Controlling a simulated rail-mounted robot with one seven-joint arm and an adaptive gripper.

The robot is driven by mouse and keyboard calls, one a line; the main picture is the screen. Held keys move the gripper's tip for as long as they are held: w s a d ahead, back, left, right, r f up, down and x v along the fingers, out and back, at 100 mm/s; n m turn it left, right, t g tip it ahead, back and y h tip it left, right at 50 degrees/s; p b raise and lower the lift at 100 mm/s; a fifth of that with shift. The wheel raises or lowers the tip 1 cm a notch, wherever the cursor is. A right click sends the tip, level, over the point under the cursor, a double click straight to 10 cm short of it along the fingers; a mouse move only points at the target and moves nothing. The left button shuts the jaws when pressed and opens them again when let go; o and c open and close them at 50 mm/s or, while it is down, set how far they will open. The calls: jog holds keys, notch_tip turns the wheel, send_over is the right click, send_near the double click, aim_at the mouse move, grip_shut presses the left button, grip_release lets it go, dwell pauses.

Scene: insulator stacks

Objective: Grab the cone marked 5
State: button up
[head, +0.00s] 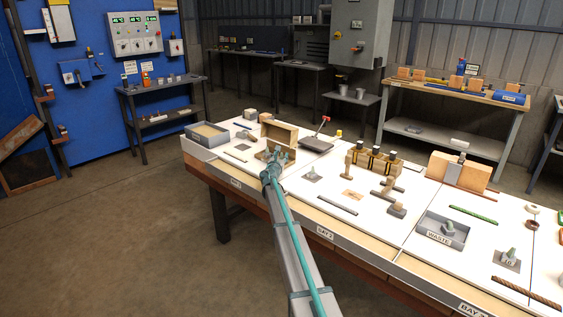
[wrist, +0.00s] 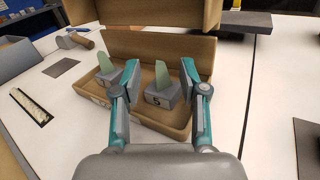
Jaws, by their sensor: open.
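In the wrist view, the cone marked 5 (wrist: 163,76) is a pale green cone on a grey block with a black "5" on its front face. It stands in an open brown box (wrist: 176,44). A second, similar green cone (wrist: 105,64) stands to its left on a grey block, partly hidden by my left finger. My gripper (wrist: 159,78) is open, with its teal and grey fingers spread to either side of the cone marked 5. I see no clear contact. In the head view my gripper (head: 277,156) is at the box (head: 280,132), hiding most of its inside.
The box's raised lid stands behind the cones. Wooden pegs and a block with dark caps (head: 375,160) stand farther right.

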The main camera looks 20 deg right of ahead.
jog(key=x, duration=0.3)
grip_shut()
jog(key=shift+r, duration=0.1)
dwell(0.4)
